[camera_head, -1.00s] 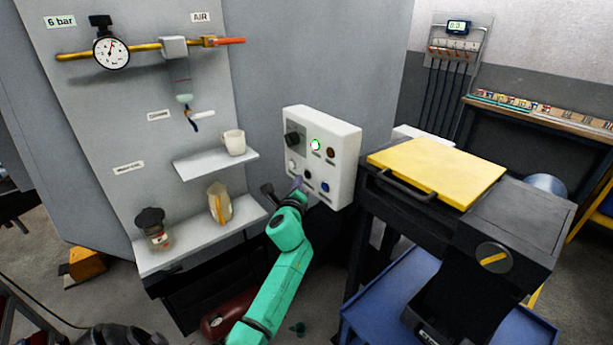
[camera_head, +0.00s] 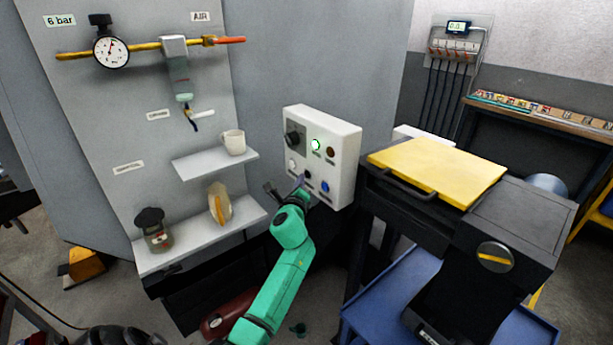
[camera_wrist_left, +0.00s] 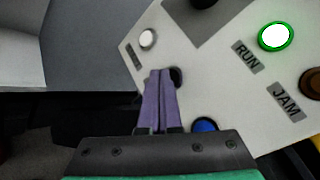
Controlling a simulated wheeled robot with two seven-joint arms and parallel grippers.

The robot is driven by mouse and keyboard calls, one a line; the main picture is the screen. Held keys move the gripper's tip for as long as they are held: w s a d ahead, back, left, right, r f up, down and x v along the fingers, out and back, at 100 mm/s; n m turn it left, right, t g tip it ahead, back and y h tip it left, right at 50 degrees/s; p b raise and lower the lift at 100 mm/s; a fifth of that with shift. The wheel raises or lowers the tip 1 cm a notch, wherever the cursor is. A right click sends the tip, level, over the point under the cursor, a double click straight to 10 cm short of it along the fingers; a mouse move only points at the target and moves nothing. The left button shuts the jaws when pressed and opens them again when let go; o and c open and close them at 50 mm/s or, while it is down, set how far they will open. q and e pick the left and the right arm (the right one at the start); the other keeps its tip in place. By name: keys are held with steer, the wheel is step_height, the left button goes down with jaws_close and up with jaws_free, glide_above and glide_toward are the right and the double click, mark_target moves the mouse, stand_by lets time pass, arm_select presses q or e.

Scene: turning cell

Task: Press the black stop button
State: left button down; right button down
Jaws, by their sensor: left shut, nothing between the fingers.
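The white control panel (camera_head: 343,135) hangs on the grey wall, with several buttons and a dark knob (camera_head: 293,140). The black button (camera_head: 308,175) is in its lower row; in the left wrist view the black button (camera_wrist_left: 177,76) shows just right of my fingertips, partly hidden by them. My left gripper (camera_head: 299,181) is at the panel's lower left. Its purple fingers (camera_wrist_left: 160,73) are shut together and empty, pointing at the panel beside the black button. I cannot tell whether they touch it. My right gripper is not in view.
Near the black button are a white button (camera_wrist_left: 147,38) and a blue button (camera_wrist_left: 204,125). The RUN button (camera_wrist_left: 276,36) glows green, and a brown JAM button (camera_wrist_left: 312,82) is beside it. Shelves with a mug (camera_head: 233,142) stand left; a yellow-topped machine (camera_head: 437,170) stands right.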

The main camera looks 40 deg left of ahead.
arm_select(q)
steer(key=shift+w+d, duration=0.1)
steer(key=shift+w, duration=0.25)
stand_by(0.5)
steer(key=shift+s+a, duration=0.2)
steer(key=shift+s, duration=0.55)
steer(key=s, duration=0.1)
steer(key=s+a+p, duration=0.1)
steer(key=s, duration=0.1)
steer(key=s+p, duration=0.1)
steer(key=shift+s+a, duration=0.25)
steer(key=shift+s, duration=0.15)
stand_by(0.5)
